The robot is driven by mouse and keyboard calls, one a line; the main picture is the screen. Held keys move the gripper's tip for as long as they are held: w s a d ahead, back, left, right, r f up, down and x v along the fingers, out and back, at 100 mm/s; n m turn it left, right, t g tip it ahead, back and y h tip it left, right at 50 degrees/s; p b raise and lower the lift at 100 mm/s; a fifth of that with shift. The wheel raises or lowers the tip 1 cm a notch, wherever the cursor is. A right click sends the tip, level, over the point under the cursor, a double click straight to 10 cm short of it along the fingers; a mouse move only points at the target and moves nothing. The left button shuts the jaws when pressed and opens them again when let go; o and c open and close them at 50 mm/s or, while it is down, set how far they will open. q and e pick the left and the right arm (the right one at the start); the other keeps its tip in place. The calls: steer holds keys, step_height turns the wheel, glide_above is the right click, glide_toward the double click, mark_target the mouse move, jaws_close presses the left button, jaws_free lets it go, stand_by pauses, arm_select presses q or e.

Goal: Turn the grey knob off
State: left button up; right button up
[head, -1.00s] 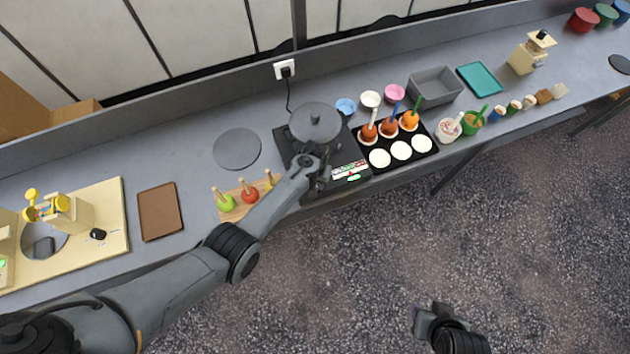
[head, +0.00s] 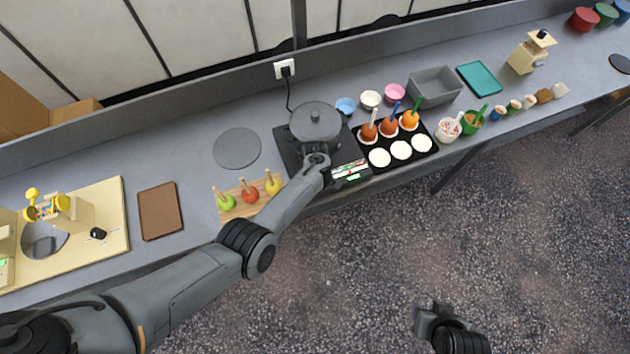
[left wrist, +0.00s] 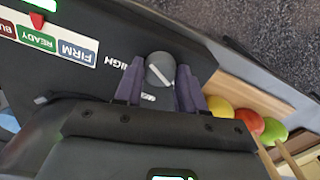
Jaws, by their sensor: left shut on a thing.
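The grey knob (left wrist: 160,70) shows in the left wrist view, round with a pale pointer line across it, beside the printed word HIGH. My left gripper (left wrist: 159,84) has its two dark purple fingers on either side of the knob, shut on it. In the head view my left gripper (head: 318,162) is at the front of the black cooker (head: 287,150), and my own wrist hides the knob there. My right gripper (head: 428,318) is over the floor, away from the counter; its fingers are too unclear to judge.
A lidded grey pot (head: 315,121) stands on the cooker, just behind my left gripper. A panel with coloured labels (head: 350,171) and green lights is to the right. A wooden board (head: 249,203) with coloured apples on sticks lies close on the left. A black tray (head: 428,152) is further right.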

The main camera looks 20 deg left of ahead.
arm_select(q)
steer(key=shift+n, duration=0.8)
steer(key=o, duration=1.1)
steer(key=shift+c, duration=0.2)
steer(key=shift+r, duration=0.6)
step_height(320, 180, up, 10)
steer(key=p, duration=0.3)
steer(key=shift+f, duration=0.2)
steer(key=shift+f, duration=0.1)
